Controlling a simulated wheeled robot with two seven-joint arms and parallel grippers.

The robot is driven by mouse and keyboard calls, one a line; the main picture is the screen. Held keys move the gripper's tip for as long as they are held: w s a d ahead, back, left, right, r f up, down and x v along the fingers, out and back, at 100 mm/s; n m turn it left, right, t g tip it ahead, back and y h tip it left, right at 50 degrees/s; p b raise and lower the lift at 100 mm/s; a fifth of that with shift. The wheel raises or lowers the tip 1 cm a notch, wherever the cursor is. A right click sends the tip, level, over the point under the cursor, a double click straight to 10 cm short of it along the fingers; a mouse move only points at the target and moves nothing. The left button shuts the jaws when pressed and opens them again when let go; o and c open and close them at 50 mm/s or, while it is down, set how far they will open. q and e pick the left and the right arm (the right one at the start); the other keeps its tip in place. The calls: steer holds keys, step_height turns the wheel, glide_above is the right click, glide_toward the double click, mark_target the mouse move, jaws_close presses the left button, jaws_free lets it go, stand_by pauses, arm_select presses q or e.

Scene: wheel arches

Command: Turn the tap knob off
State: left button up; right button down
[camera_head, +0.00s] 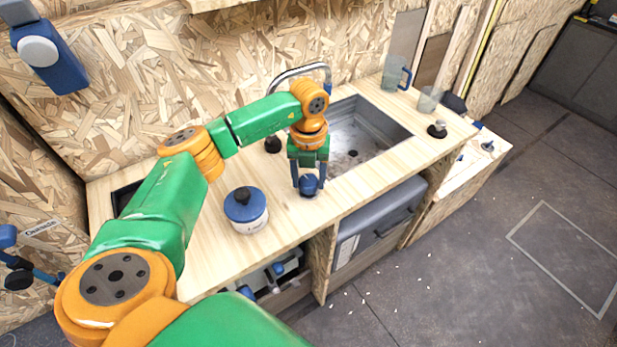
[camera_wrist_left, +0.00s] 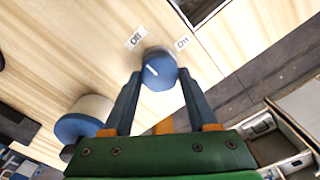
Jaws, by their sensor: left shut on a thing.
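The tap knob (camera_head: 309,185) is a round blue knob on the wooden counter, in front of the sink. In the left wrist view the knob (camera_wrist_left: 159,69) has a short white mark slanting toward the upper left, on the side of the "Off" label (camera_wrist_left: 136,38). The "On" label (camera_wrist_left: 182,42) is to its upper right. My left gripper (camera_head: 308,187) points down and is shut on the knob, one finger on each side. The metal tap (camera_head: 297,71) arches behind my left arm and is partly hidden. My right gripper is not in view.
The sink (camera_head: 384,131) lies behind the knob. A white jar with a blue lid (camera_head: 246,210) stands left of the gripper. A blue-handled jug (camera_head: 396,73) and a clear cup (camera_head: 429,98) stand at the back right. Bare counter lies between the jar and knob.

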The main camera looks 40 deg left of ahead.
mark_target(308, 182)
arm_select(q)
steer(key=o, duration=1.4)
steer(key=shift+c, duration=0.2)
steer(key=shift+r, duration=0.4)
step_height(308, 182, up, 6)
steer(key=shift+r+b, duration=0.25)
steer(key=shift+b, duration=0.65)
steer(key=shift+f, duration=0.1)
